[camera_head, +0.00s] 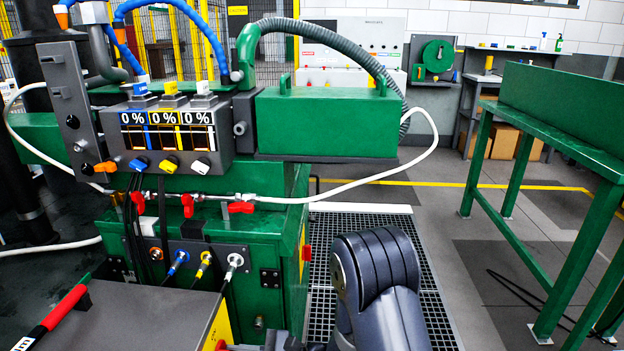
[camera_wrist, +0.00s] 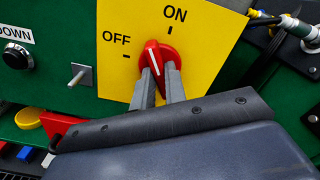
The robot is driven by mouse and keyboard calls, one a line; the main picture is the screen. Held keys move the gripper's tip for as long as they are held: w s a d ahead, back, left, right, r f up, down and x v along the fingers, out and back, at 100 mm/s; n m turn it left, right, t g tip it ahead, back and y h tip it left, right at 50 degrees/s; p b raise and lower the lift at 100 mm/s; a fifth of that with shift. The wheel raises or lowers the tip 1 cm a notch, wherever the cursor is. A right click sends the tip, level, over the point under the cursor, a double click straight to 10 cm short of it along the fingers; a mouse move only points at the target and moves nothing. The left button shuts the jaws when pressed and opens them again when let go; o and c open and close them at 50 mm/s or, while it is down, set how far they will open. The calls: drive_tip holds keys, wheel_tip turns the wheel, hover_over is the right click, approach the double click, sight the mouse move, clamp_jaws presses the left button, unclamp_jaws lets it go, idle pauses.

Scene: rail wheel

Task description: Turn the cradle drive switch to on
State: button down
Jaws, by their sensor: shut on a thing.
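The cradle drive switch (camera_wrist: 155,60) is a red round knob with a white pointer line, on a yellow plate (camera_wrist: 205,50) marked OFF at left and ON at top right. The white line stands nearly upright, leaning slightly left, between the OFF and ON ticks. My gripper (camera_wrist: 161,75) reaches up from below in the wrist view, its two grey fingers shut on the knob. The fingers hide the knob's lower part. In the head view my arm (camera_head: 375,285) is at the bottom centre; the gripper and knob cannot be made out there.
Beside the plate are a DOWN button (camera_wrist: 16,56) and a metal toggle (camera_wrist: 77,75). A cable connector (camera_wrist: 295,30) sits close at upper right. In the head view a green machine (camera_head: 325,122) with hoses stands left, and a green bench (camera_head: 560,145) right.

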drive_tip(key=shift+m+p, duration=0.3)
drive_tip(key=shift+m, duration=0.6)
drive_tip(key=m+p, duration=0.2)
drive_tip(key=m, duration=0.2)
drive_tip(key=shift+m+p, duration=0.3)
drive_tip(key=shift+p, duration=0.05)
drive_tip(key=c, duration=1.3)
unclamp_jaws()
